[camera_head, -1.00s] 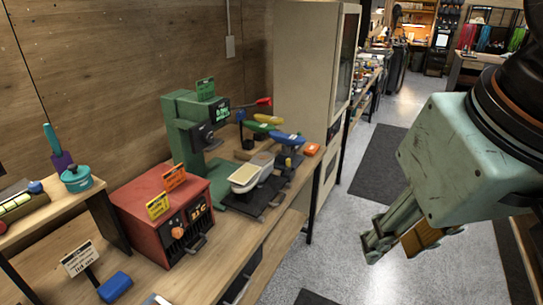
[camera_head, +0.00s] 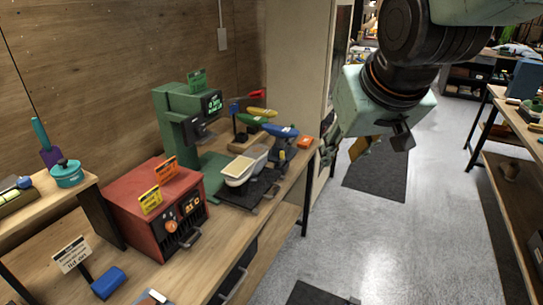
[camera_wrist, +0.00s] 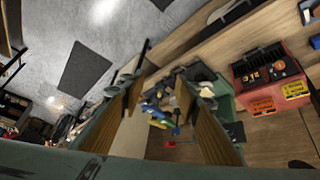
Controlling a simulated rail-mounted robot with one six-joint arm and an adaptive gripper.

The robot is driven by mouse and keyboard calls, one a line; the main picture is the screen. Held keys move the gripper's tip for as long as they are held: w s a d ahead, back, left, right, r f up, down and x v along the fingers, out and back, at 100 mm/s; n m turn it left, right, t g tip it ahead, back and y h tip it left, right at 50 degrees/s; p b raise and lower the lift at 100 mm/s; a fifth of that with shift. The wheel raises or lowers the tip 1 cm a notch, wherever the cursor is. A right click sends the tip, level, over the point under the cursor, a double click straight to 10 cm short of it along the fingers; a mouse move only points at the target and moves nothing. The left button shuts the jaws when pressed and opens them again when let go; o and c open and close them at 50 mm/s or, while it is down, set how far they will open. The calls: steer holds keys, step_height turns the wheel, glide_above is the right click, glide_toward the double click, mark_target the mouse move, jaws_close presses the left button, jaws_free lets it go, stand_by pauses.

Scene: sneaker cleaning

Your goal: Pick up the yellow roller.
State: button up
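A long yellow piece (camera_head: 262,112), which looks like the yellow roller, lies at the back of the workbench, behind a green piece (camera_head: 251,119) and a blue piece (camera_head: 281,131). My gripper (camera_head: 344,152) is above the floor, to the right of the bench edge and apart from these pieces. In the wrist view its two wood-coloured fingers (camera_wrist: 158,115) are spread wide with nothing held. The coloured pieces show small and far off between the fingers, too small to separate well there.
A green machine (camera_head: 180,120) and a red box with signs (camera_head: 150,215) stand on the bench. A white and beige shoe-like item (camera_head: 243,170) sits on a black plate. A tall cabinet (camera_head: 298,70) stands behind.

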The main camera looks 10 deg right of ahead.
steer(key=w+f+t+b, duration=0.15)
steer(key=w+f, duration=0.35)
steer(key=w, duration=0.7)
steer(key=w+f+n+t+y, duration=0.15)
steer(key=w+f, duration=0.25)
steer(key=w, duration=0.7)
steer(key=w+f+t+h, duration=0.15)
steer(key=w+f, duration=0.35)
steer(key=w, duration=0.7)
steer(key=w+f+t+y+b, duration=0.1)
steer(key=w+f+t+y, duration=0.15)
steer(key=w+f, duration=0.55)
steer(key=t, duration=0.3)
glide_toward(283, 158)
steer(key=s+r, duration=0.1)
steer(key=s, duration=0.1)
steer(key=shift+s+d+f+t+y+b, duration=0.2)
steer(key=shift+f+y+b, duration=0.1)
steer(key=shift+f, duration=0.1)
steer(key=shift+s+d+f+t+y+b, duration=0.15)
steer(key=shift+d+f+t+y, duration=0.1)
steer(key=shift+f, duration=0.2)
steer(key=shift+w, duration=0.1)
steer(key=shift+w, duration=0.1)
